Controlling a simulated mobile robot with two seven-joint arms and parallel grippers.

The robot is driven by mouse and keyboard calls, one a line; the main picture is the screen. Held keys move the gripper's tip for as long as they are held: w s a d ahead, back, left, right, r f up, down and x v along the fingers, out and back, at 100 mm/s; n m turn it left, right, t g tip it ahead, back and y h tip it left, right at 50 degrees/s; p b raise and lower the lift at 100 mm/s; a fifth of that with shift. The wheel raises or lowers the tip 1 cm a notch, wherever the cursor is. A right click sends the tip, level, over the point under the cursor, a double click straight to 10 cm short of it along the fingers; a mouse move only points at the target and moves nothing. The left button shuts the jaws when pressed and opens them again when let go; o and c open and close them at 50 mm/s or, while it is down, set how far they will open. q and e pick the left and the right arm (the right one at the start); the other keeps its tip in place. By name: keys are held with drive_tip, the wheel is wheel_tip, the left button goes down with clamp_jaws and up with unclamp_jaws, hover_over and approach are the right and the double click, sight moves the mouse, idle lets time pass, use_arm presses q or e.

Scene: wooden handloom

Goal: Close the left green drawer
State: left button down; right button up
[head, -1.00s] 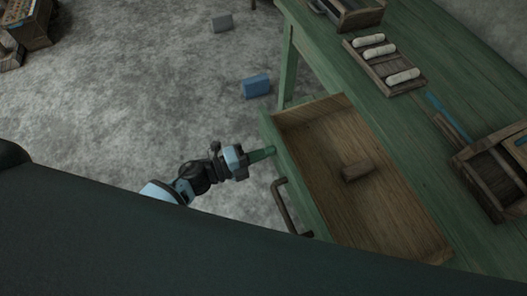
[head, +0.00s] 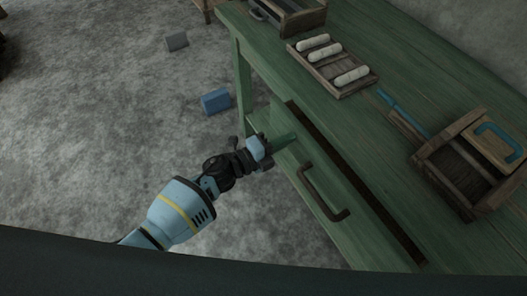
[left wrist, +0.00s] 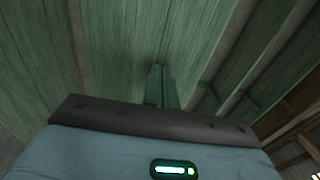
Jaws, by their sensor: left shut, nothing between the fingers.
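The left green drawer (head: 335,176) is in the head view, at the front of the green table. Its front panel stands a little out from the table, with a narrow dark gap behind its top edge. A dark curved handle (head: 322,196) is on the panel. My left gripper (head: 284,141) is shut and empty, with its fingertips at the far end of the panel, beyond the handle. They seem to touch the panel, but I cannot tell for sure. In the left wrist view the shut fingers (left wrist: 162,86) point at green boards. My right gripper is not in view.
On the green tabletop (head: 375,135) lie a tray (head: 317,72) with several pale rolls, a blue-handled tool (head: 400,112) and a wooden box (head: 462,180). A blue block (head: 216,101) and a grey block (head: 177,41) lie on the floor.

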sight(307, 130)
use_arm(q)
drive_tip(key=b+x, duration=0.2)
drive_tip(key=x, duration=0.4)
drive_tip(key=shift+w+d+f, duration=0.1)
drive_tip(key=shift+w+d, duration=0.05)
drive_tip(key=shift+d, duration=0.05)
drive_tip(key=shift+w+d, duration=0.15)
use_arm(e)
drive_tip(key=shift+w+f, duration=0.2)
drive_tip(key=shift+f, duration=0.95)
use_arm(q)
drive_tip(key=shift+d+r, duration=0.1)
drive_tip(key=shift+r, duration=0.25)
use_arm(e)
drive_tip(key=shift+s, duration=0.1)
